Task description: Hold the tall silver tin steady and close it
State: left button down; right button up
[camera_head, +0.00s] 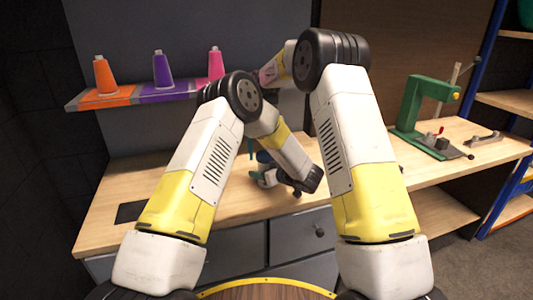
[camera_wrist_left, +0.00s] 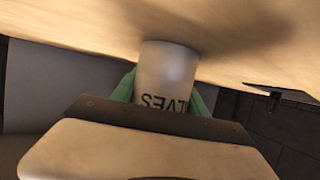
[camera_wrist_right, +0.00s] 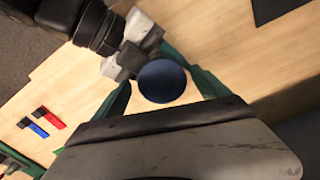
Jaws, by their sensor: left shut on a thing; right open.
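The tall silver tin stands on the workbench, and its pale wall with dark lettering shows upside down in the left wrist view (camera_wrist_left: 167,72). My left gripper (camera_wrist_left: 161,92) is shut on the tin, one green finger on each side. In the head view the left gripper (camera_head: 258,177) is low over the bench, and the tin is mostly hidden. A round blue lid (camera_wrist_right: 162,81) shows from above in the right wrist view. My right gripper (camera_wrist_right: 160,84) is open, its green fingers on either side of the lid. I cannot tell how the lid sits on the tin.
A green press (camera_head: 412,105) stands at the bench's right. Small red (camera_wrist_right: 50,118) and blue (camera_wrist_right: 38,129) items lie on the bench.

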jog(key=shift+w+a+r, duration=0.1)
jog(key=shift+r, duration=2.25)
jog(key=shift+c, duration=0.3)
jog(key=n, duration=0.3)
jog(key=shift+r+n, duration=0.25)
jog(key=shift+n, duration=0.15)
jog(key=n, duration=0.3)
jog(key=shift+w+r+n, duration=0.1)
jog(key=shift+r+n, duration=0.3)
jog(key=n, duration=0.2)
jog(key=r+n, duration=0.1)
jog(key=n, duration=0.2)
jog(key=shift+r, duration=0.1)
jog(key=n, duration=0.2)
jog(key=r+n, duration=0.1)
jog(key=n, duration=0.1)
jog(key=shift+a, duration=0.1)
jog(key=shift+f, duration=4)
